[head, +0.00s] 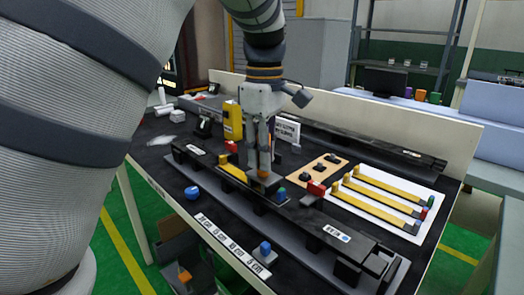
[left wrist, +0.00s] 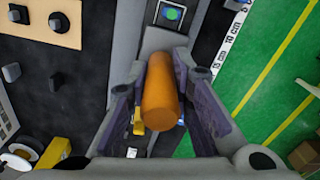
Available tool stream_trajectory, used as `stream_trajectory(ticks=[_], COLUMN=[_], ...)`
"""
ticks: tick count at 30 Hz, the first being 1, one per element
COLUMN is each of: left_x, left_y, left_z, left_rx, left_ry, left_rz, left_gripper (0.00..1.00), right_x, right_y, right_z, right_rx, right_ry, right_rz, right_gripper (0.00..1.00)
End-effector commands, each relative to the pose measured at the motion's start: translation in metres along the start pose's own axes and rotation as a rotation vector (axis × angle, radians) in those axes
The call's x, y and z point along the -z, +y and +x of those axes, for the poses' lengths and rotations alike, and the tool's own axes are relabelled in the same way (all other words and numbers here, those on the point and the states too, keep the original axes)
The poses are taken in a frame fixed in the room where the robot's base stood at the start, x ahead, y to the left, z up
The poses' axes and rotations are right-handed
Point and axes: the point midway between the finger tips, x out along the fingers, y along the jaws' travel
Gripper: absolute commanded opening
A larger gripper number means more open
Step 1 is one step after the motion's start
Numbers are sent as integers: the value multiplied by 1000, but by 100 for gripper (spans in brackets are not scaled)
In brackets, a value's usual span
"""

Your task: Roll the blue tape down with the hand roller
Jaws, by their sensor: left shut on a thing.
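My left gripper (head: 262,168) stands upright over the long dark trim rail (head: 310,218) in the middle of the bench. In the left wrist view its two fingers (left wrist: 160,100) are shut on an orange cylinder (left wrist: 160,92), which looks like the hand roller's handle. The roller's working end is hidden, so contact with the rail cannot be told. I cannot make out the blue tape for sure. My right gripper is not in view.
A white board (head: 425,188) with yellow strips and a wooden plate (head: 337,161) with black knobs lie behind. A blue knob (head: 192,192) and a length scale (head: 215,235) are in front.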

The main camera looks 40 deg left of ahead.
Motion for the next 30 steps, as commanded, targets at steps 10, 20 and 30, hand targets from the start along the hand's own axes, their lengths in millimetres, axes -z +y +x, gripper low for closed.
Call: stream_trajectory(ticks=[10,20,30], left_x=[0,0,0], left_y=[0,0,0], left_z=[-16,-53,-80], left_rx=[4,-1,-1], left_ry=[0,1,0], left_rz=[1,0,0], left_gripper=[0,0,0], right_x=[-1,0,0], right_y=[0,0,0], right_z=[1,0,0], right_rx=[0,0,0], right_ry=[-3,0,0], right_rz=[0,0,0], right_gripper=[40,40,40])
